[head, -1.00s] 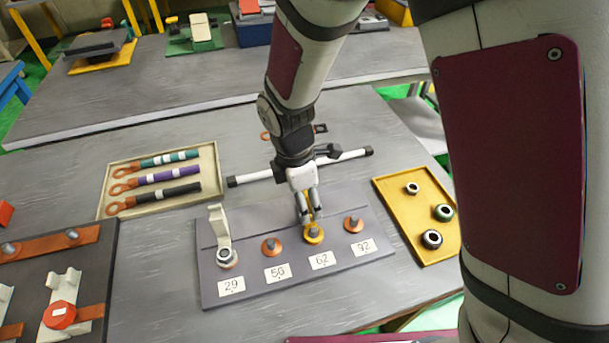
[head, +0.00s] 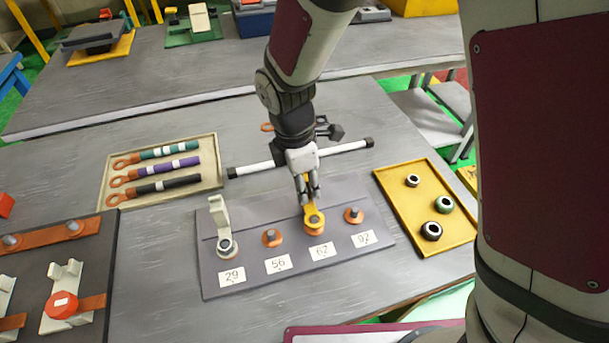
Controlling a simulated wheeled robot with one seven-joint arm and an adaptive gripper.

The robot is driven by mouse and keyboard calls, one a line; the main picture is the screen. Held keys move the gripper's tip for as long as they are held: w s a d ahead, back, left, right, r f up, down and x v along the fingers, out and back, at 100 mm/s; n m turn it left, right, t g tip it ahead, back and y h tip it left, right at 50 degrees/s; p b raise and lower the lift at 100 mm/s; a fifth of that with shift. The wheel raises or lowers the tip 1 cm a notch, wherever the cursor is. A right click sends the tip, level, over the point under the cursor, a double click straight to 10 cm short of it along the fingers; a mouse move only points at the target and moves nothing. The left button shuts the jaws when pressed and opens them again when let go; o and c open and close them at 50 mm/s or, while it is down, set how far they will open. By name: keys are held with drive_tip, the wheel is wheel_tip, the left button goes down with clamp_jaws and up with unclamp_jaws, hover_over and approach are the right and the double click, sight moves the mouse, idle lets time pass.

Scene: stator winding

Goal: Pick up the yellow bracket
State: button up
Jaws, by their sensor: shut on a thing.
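The yellow bracket (head: 314,219) has a ring-shaped lower end and an upright part. Its ring shows at the post above the label 62 on the grey board (head: 350,270). My gripper (head: 308,194) is above that post, pointing down, with its fingers shut on the upright part of the bracket. I cannot tell whether the ring touches the orange base or is a little above it. The fingers hide part of the bracket's upper end.
A white bracket (head: 222,226) stands on the post labelled 29. Orange-based posts 56 (head: 272,238) and 92 (head: 354,215) are bare. A yellow tray (head: 399,227) with rings lies right, a beige tray (head: 152,200) with cables left. A white-and-black bar (head: 255,169) lies behind.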

drive_tip(key=shift+r, duration=0.8)
drive_tip(key=s+d, duration=0.1)
drive_tip(key=s, duration=0.3)
drive_tip(key=s+d, duration=0.2)
drive_tip(key=s, duration=0.2)
drive_tip(key=s+d+r, duration=0.1)
drive_tip(key=s, duration=0.3)
drive_tip(key=shift+s+d, duration=0.15)
drive_tip(key=shift+d, duration=0.1)
drive_tip(key=shift+s+d+r+p, duration=0.1)
drive_tip(key=shift+s+r+p, duration=0.05)
drive_tip(key=shift+s+p, duration=0.15)
drive_tip(key=shift+r+p, duration=0.1)
drive_tip(key=shift+p, duration=0.65)
drive_tip(key=shift+s+p, duration=0.15)
drive_tip(key=shift+p, duration=0.7)
